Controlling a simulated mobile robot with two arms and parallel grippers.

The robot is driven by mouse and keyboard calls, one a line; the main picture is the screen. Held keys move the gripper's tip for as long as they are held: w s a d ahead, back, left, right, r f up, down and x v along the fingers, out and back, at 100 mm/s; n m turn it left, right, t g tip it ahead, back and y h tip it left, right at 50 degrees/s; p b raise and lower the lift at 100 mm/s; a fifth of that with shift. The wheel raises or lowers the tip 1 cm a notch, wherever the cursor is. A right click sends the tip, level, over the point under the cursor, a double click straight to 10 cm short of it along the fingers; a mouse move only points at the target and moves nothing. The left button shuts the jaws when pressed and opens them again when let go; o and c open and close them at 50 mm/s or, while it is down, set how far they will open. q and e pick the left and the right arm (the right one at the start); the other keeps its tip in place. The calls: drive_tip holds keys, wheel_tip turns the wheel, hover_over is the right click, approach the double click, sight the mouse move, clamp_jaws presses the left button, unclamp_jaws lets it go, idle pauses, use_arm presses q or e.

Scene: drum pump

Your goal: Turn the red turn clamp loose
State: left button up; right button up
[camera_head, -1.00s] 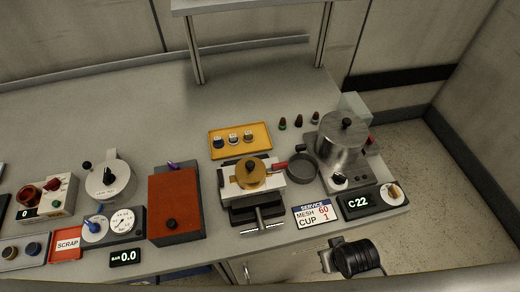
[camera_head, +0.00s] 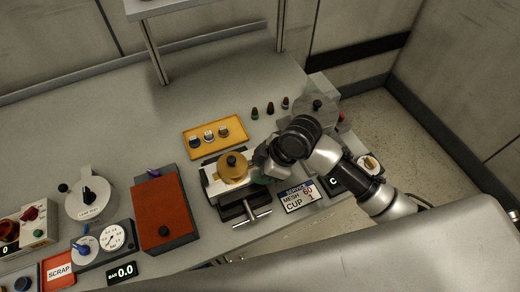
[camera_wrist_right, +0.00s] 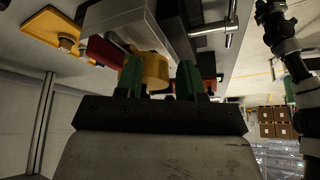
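The red turn clamp is hidden in the head view behind my right gripper (camera_head: 262,174), which is at the right side of the pale clamped block (camera_head: 213,181) with the brass round part (camera_head: 233,166) on top. In the right wrist view a red bar (camera_wrist_right: 104,50), seemingly the clamp, shows beside the pale block, outside the left-hand green finger. The right gripper (camera_wrist_right: 160,80) has its green fingers apart, with the brass part (camera_wrist_right: 156,66) seen beyond the gap. I see nothing held, and cannot tell whether a finger touches the bar. My left gripper is not in view.
A yellow tray (camera_head: 237,123) with small parts lies behind the block. A red-topped box (camera_head: 161,211) stands to the left. A steel pot (camera_head: 310,112) is partly hidden behind my right arm. A service sign (camera_head: 298,197) lies in front. The bench's back left is clear.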

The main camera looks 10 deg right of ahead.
drive_tip(key=w+d+r+n+g+h, duration=0.1)
drive_tip(key=w+d+r+n+g, duration=0.1)
drive_tip(key=w+d+r+n, duration=0.55)
drive_tip(key=shift+m, duration=0.95)
drive_tip(key=a+f+p, duration=0.1)
drive_tip(key=a+f, duration=0.1)
drive_tip(key=s+a+f+p, duration=0.1)
drive_tip(key=a+f, duration=0.1)
drive_tip(key=f, duration=0.1)
drive_tip(key=a+f+p, duration=0.1)
drive_tip(key=a+f, duration=0.1)
drive_tip(key=shift+s+f, duration=0.3)
drive_tip(key=shift+s, duration=0.05)
drive_tip(key=shift+a+f, duration=0.2)
drive_tip(key=shift+f, duration=0.4)
clamp_jaws()
